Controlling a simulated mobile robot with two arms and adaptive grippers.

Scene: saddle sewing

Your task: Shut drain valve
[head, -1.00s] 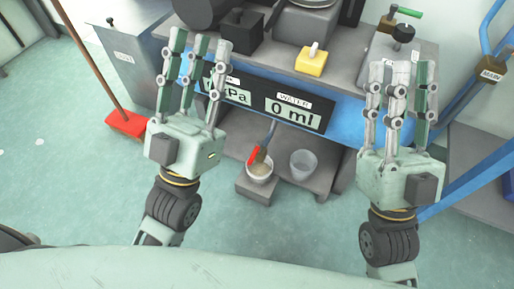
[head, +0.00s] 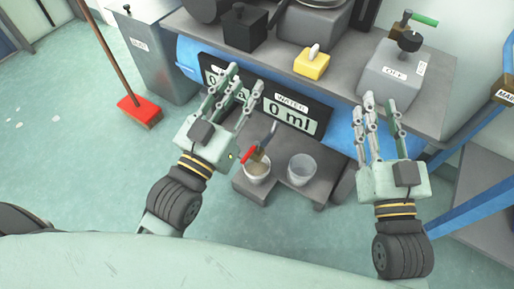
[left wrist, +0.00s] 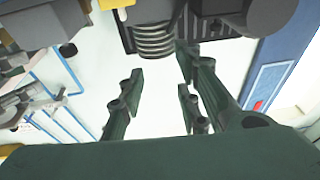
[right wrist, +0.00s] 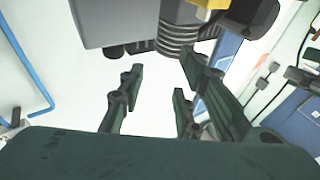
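A valve with a red handle (head: 248,154) sits on a short dark pipe below the blue panel, just over a white cup (head: 257,172) with beige contents. It is the likely drain valve, though no label on it shows. The handle is tilted. My left gripper (head: 240,82) is open and empty, in front of the display panel, above and left of the red handle and apart from it in the picture. It also shows open in the left wrist view (left wrist: 160,85). My right gripper (head: 380,103) is open and empty below the OFF box; its fingers also show apart in the right wrist view (right wrist: 160,82).
A clear empty cup (head: 301,168) stands beside the white cup on a low grey shelf (head: 284,192). The display (head: 291,113) reads WATER 0 ml. A grey box (head: 389,73) labelled OFF, a green-handled lever (head: 424,19) and a yellow block (head: 312,64) are on the bench above.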

